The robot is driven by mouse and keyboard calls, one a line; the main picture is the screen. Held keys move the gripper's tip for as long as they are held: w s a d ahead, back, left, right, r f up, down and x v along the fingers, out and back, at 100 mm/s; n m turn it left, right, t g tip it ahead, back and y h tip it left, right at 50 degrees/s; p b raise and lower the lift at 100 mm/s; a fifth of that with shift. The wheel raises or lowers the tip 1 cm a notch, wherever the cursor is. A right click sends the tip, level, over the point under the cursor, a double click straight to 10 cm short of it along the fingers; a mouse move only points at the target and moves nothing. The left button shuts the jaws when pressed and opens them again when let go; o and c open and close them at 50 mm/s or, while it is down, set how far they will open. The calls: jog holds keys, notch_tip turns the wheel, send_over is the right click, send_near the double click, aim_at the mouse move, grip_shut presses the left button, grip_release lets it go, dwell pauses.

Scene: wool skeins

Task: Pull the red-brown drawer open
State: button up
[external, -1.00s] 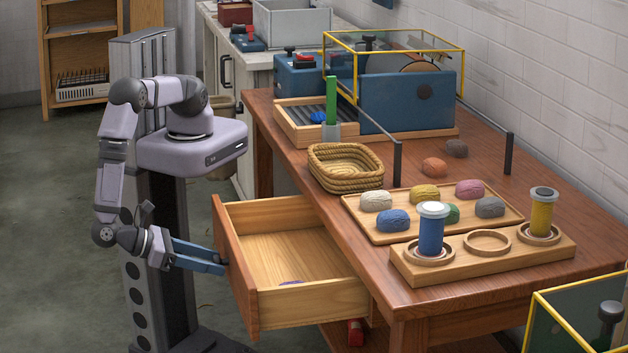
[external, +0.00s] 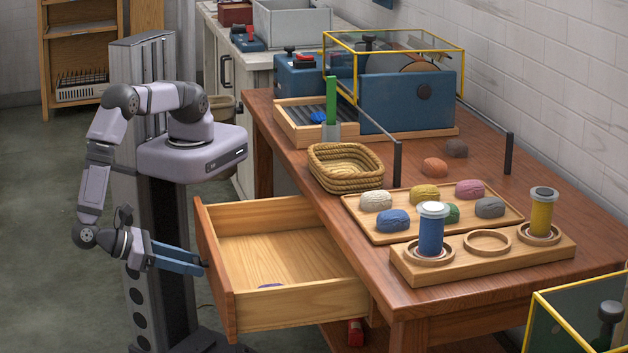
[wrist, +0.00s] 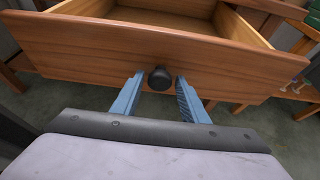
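The red-brown drawer (external: 216,262) stands well out from the wooden table, its inside in view. Its front also shows in the wrist view (wrist: 80,52), with a dark round knob (wrist: 160,78) at its middle. My gripper (external: 203,268) is at the drawer front, and its blue fingers lie one on each side of the knob in the wrist view (wrist: 160,80). It looks shut on the knob, though thin gaps seem to show beside it. The external view largely hides the knob. A small purple-blue thing (external: 270,285) lies inside the drawer.
The table (external: 420,145) carries a rope basket (external: 346,180), a tray of wool skeins (external: 400,238), a spool holder (external: 500,268) and a blue machine with a yellow-framed cover (external: 405,102). Open floor (external: 50,230) lies left of my arm.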

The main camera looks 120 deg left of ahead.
dwell(0.3)
jog(key=b+v, duration=0.1)
jog(key=v, duration=0.6)
jog(key=shift+s+r, duration=0.1)
jog(key=shift+r, duration=0.05)
jog(key=w+a+r+n+g+p, duration=0.2)
jog(key=w+a+r+p, duration=0.2)
jog(key=r+p, duration=0.4)
jog(key=w+a+r+n+g+p, duration=0.15)
jog(key=w+a+r+p, duration=0.4)
jog(key=r, duration=0.55)
jog(key=s+d+f+m+g+h, duration=0.1)
jog(key=s+d+f+m+h, duration=0.15)
jog(key=f, duration=0.45)
jog(key=s+d+f+m+g+h, duration=0.1)
jog(key=s+d+f+g+h, duration=0.1)
jog(key=s+d+f+h, duration=0.35)
jog(key=shift+y, duration=0.8)
jog(key=shift+w+a+r+p+x, duration=0.15)
jog(key=shift+w+a+x, duration=0.1)
jog(key=shift+x, duration=1.35)
jog(key=shift+w+a+r+p+x, duration=0.1)
jog(key=shift+w+a+p+x, duration=0.15)
jog(key=shift+x, duration=1.3)
jog(key=shift+w+a+r+p+x, duration=0.15)
jog(key=shift+w+x, duration=0.1)
jog(key=shift+x, duration=1.35)
